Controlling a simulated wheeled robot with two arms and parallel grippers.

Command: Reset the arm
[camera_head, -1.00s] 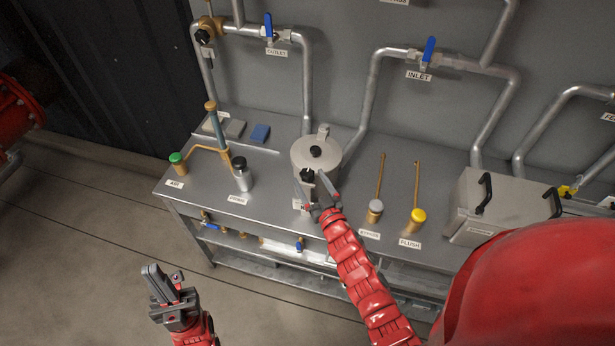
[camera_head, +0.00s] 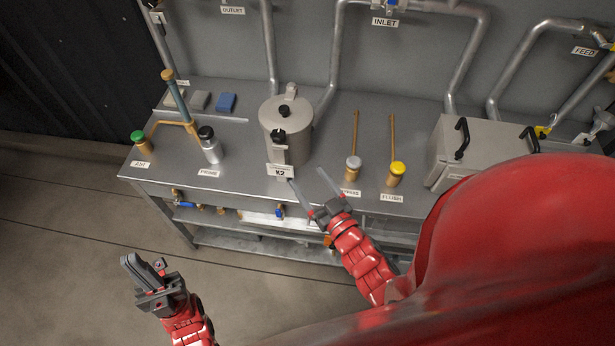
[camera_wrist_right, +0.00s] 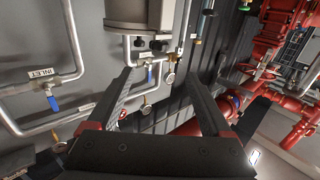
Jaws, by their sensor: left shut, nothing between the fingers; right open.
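My right gripper (camera_head: 311,192) is open and empty in the head view, in front of the bench's front edge and just below the K2 label (camera_head: 281,171). Its fingers point up and stand apart from the grey lidded pot (camera_head: 285,128), which has a black knob at its front. In the right wrist view the right gripper (camera_wrist_right: 157,85) also shows open, with nothing between its fingers. My left gripper (camera_head: 143,268) is shut and empty at the lower left, over the floor and clear of the bench.
The metal bench (camera_head: 240,175) carries a green-capped fitting (camera_head: 139,139), a black-capped bottle (camera_head: 209,145), a white-capped lever (camera_head: 353,165), a yellow-capped lever (camera_head: 397,172) and a steel box (camera_head: 470,150). Pipes run along the wall behind. The floor at left is clear.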

